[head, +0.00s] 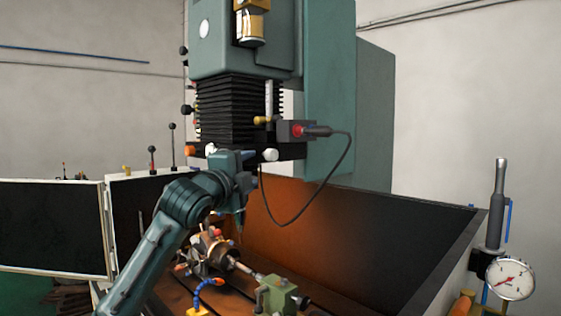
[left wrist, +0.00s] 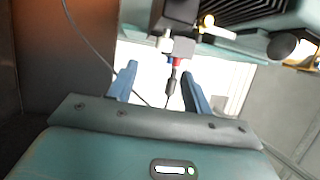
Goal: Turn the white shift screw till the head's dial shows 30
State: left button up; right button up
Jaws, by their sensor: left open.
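A white knob (head: 270,154) sits at the right of the black block under the milling head's bellows, and another white knob (head: 211,148) sits further left. I cannot tell which one, if either, is the shift screw. A pale rod-like part (left wrist: 228,33) shows near the bellows in the left wrist view. A small white disc (head: 204,28) on the green machine head shows no readable figures. My left gripper (head: 240,160) is just under the black block. In the left wrist view its blue fingers (left wrist: 160,86) stand apart with nothing clearly between them. My right gripper is not in view.
Below are a chuck (head: 215,252) and a green tailstock (head: 278,297). A dial gauge (head: 510,279) stands at far right. A dark splash wall (head: 400,226) stands behind the table.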

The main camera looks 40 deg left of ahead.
aim_at(269, 155)
pick_arm(q)
jog(key=w+p, duration=0.1)
jog(key=w+a+r+p, duration=0.1)
jog(key=w, duration=0.1)
jog(key=w+r+p, duration=0.1)
jog(key=shift+w+a, duration=0.35)
jog(key=shift+w, duration=0.05)
jog(key=p+x, duration=0.2)
jog(key=x, duration=0.4)
jog(key=shift+a+f, duration=0.1)
jog(key=shift+f, duration=0.05)
jog(key=shift+w+a, duration=0.15)
jog(key=shift+w, duration=0.6)
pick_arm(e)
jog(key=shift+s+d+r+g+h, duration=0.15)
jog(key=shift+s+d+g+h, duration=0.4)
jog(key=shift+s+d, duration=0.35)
